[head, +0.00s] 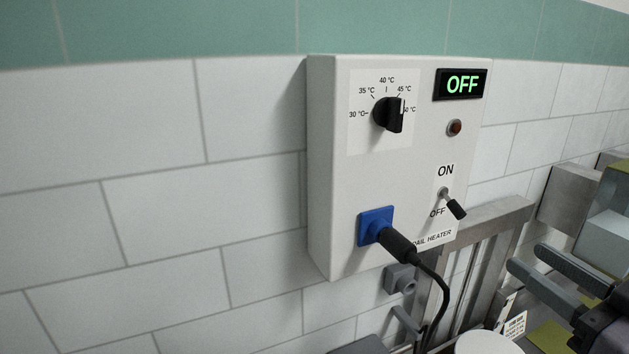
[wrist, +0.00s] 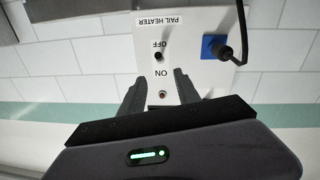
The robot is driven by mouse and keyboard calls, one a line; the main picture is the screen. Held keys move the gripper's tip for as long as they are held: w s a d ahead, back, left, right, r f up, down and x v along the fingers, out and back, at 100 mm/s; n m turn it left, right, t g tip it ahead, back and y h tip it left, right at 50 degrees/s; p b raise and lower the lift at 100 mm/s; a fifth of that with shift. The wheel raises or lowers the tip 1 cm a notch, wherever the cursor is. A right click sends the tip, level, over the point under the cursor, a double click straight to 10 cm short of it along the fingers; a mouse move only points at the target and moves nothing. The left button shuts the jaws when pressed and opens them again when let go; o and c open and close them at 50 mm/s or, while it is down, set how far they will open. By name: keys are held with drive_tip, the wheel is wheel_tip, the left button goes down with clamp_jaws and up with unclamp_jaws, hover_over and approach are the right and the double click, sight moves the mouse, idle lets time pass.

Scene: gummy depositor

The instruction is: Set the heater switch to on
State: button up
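The white pail heater box (head: 330,170) is on the tiled wall. Its toggle switch (head: 455,205) has a black-tipped lever tilted down toward OFF. The display (head: 461,84) reads OFF in green, and the lamp (head: 455,128) below it looks dark red. My gripper (head: 526,258) is at the lower right of the head view, apart from the box, its fingers pointing toward it. In the wrist view, which is upside down, my gripper (wrist: 159,78) is open and empty. The switch (wrist: 157,57) shows between and beyond the fingertips, not touched.
A black temperature knob (head: 388,115) is at the box's upper left. A blue socket (head: 375,225) holds a black plug, whose cable (head: 443,290) hangs down left of my gripper. A metal frame (head: 480,222) stands below and right of the box. The space before the switch looks clear.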

sight(463, 213)
drive_tip(key=x, duration=1.6)
drive_tip(key=shift+w+f, duration=0.1)
drive_tip(key=shift+w, duration=0.3)
clamp_jaws()
